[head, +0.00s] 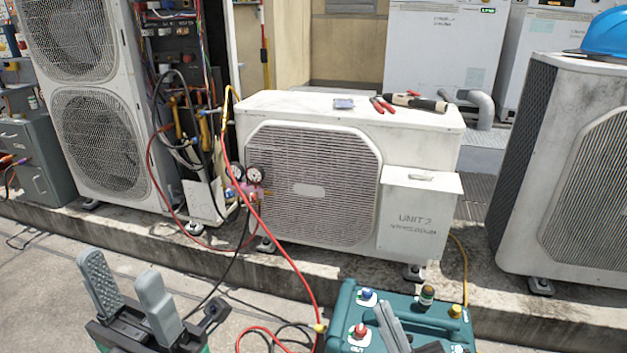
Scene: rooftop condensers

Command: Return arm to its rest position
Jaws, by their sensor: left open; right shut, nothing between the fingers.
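My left gripper (122,272) is at the lower left, its two grey fingers pointing up and apart, with nothing between them. It is over the concrete ground, in front of the curb. My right gripper (390,322) is at the bottom edge, right of centre. Its grey fingers are together and empty, in front of the teal machine (345,302) as I see it. Whether they touch the machine I cannot tell. Most of both arms is out of view.
A white condenser unit (412,252) stands on the concrete curb, with pliers (382,104) and other tools on top. A gauge manifold (246,186) hangs at its left. A red hose (285,262) runs down to the ground. A blue hard hat (606,36) sits on the right unit.

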